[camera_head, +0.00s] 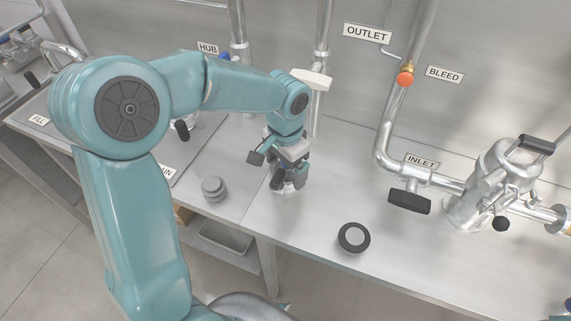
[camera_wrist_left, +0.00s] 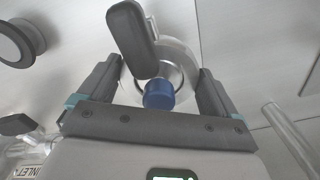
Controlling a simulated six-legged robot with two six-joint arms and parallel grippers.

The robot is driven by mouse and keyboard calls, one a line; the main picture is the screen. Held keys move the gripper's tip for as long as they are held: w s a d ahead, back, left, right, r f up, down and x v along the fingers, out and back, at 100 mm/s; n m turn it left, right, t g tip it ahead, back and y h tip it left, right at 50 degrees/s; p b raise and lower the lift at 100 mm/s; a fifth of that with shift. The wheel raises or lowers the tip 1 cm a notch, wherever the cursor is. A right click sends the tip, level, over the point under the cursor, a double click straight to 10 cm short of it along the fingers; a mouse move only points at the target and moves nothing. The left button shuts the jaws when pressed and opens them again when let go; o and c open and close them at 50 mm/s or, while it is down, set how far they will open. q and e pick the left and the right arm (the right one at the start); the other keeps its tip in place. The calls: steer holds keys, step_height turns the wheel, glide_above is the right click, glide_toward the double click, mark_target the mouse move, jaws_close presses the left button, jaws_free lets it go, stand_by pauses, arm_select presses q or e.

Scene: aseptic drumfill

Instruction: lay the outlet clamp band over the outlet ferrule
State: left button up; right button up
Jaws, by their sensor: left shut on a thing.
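My left gripper (camera_head: 284,182) points down at the bench, its jaws around a silver round piece (camera_head: 287,187). In the left wrist view, the fingers (camera_wrist_left: 157,92) are on either side of a pale metal ring (camera_wrist_left: 184,60), which seems to be the outlet clamp band. A black handle (camera_wrist_left: 132,38) and a blue knob (camera_wrist_left: 159,95) overlap the ring. The gripper hides much of the contact, and I cannot tell whether the ring rests on anything. I cannot make out the outlet ferrule. The OUTLET label (camera_head: 366,33) is on the back wall. My right gripper does not show.
A grey stepped knob (camera_head: 214,189) and a black-rimmed round piece (camera_head: 354,237) stand on the steel bench (camera_head: 310,225). Pipework (camera_head: 385,130) with a black handle (camera_head: 409,202) and a metal housing (camera_head: 490,185) stand at right.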

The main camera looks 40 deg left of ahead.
arm_select(q)
steer(key=shift+f, duration=0.25)
steer(key=shift+r, duration=0.1)
steer(key=o, duration=0.9)
